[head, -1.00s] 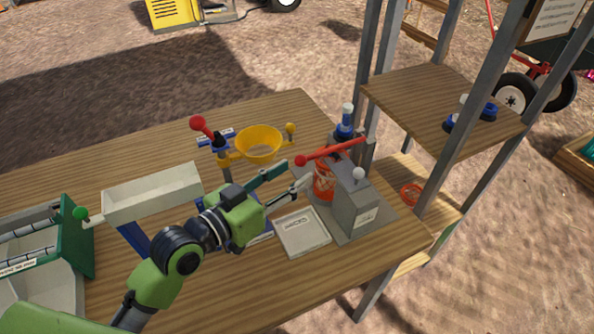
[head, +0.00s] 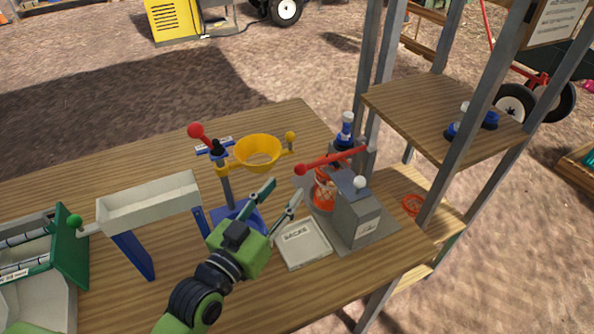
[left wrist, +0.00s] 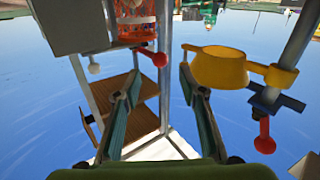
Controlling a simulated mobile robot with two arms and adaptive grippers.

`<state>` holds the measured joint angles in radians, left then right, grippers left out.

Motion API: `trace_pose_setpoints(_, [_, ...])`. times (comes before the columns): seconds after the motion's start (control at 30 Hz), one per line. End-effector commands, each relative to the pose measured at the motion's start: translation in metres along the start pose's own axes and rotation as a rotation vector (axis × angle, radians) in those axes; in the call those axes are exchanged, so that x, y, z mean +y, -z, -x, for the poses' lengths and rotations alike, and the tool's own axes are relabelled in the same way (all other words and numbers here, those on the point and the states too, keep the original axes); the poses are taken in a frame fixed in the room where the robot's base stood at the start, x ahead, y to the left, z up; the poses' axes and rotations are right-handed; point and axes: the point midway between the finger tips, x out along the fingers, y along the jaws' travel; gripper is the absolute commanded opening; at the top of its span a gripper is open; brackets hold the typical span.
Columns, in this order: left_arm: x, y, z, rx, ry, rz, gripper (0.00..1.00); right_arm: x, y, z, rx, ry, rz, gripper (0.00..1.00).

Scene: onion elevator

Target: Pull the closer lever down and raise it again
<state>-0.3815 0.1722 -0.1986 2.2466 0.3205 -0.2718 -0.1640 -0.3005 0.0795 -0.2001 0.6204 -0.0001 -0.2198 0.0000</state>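A grey machine (head: 357,222) stands at the table's right side. Its red lever (head: 334,160) slopes slightly down to a red ball at its left end. An orange-red netted bundle (head: 323,190) sits under the lever. In the left wrist view the lever's red ball (left wrist: 158,58) shows beyond the fingertips. A second red-ball lever (head: 197,131) rises on the yellow funnel's stand. My left gripper (head: 284,188) is open and empty, below and left of the machine lever's ball, apart from it. It also shows open in the left wrist view (left wrist: 160,74). My right gripper is out of view.
A yellow funnel (head: 257,153) stands left of the machine. A white trough (head: 150,205) on blue legs and a green-sided machine (head: 70,258) stand left. A metal-post shelf (head: 440,105) rises at the right.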

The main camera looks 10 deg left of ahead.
Motion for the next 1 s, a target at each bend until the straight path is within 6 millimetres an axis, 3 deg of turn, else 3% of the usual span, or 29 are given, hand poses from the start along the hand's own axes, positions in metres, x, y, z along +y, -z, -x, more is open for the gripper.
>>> trace_pose_setpoints(0.1, [0.001,0.002,-0.024,0.001,-0.001,0.003,0.38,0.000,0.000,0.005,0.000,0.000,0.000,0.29])
trace_pose_setpoints(0.33, [0.000,0.001,-0.057,0.001,-0.001,0.002,0.38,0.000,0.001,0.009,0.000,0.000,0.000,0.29])
trace_pose_setpoints(0.5, [0.001,0.000,-0.068,-0.001,-0.001,0.002,0.38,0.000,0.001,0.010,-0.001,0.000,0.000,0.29])
trace_pose_setpoints(0.8, [0.001,-0.001,-0.069,-0.002,-0.001,0.001,0.38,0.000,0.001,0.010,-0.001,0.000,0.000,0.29])
trace_pose_setpoints(0.93, [0.001,-0.001,-0.069,-0.001,-0.001,0.001,0.04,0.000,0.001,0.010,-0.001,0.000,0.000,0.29])
trace_pose_setpoints(1.0, [0.001,-0.001,-0.069,-0.001,-0.001,0.001,0.00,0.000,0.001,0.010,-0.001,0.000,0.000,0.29])
